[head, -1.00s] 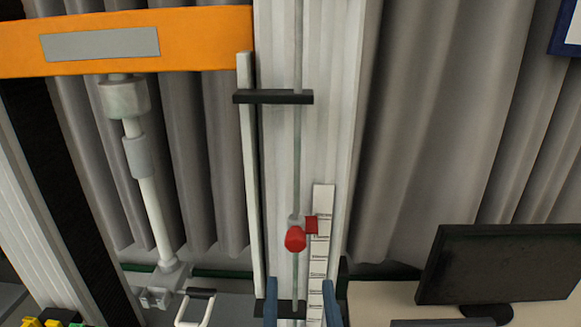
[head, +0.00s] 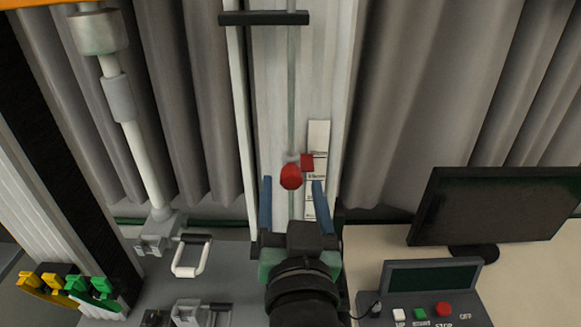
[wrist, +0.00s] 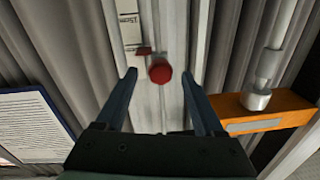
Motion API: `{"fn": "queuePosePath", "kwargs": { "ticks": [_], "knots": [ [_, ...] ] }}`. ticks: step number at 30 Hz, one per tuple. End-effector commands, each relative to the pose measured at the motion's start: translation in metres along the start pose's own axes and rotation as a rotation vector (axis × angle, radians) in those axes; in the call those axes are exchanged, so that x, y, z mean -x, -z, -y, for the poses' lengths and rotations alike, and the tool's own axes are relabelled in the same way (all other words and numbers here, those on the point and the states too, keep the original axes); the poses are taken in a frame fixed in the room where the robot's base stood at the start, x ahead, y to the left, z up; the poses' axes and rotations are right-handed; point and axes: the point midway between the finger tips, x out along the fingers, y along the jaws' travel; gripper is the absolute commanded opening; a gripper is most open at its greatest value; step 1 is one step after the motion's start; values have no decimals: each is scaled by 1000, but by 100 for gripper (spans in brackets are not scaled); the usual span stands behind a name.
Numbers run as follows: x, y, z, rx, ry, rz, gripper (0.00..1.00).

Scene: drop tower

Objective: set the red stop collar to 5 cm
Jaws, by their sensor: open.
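The red stop collar (head: 291,177) sits on a thin vertical rod (head: 291,90), with a red pointer (head: 307,162) at its right side against a white scale strip (head: 318,140). The scale's markings are too small to read. My gripper (head: 292,185) is open, its two blue fingers on either side of the collar in the head view. In the wrist view the collar (wrist: 160,71) shows between and beyond the fingertips, apart from both. The pointer (wrist: 143,51) and the scale (wrist: 129,25) lie up and left of it there.
A black bracket (head: 264,18) crosses the rod above. A monitor (head: 487,207) and a control box with buttons (head: 425,290) stand at the right. White clamps (head: 192,257) and yellow and green levers (head: 68,285) are at the left.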

Motion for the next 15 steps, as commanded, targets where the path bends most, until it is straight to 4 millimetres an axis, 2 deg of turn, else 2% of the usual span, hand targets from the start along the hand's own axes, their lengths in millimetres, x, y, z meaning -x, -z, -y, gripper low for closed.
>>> {"fn": "queuePosePath", "kwargs": {
  "ticks": [6,15],
  "knots": [
    [-36,4,1,0,1,0,70],
    [-60,2,0,0,0,0,70]
  ]
}}
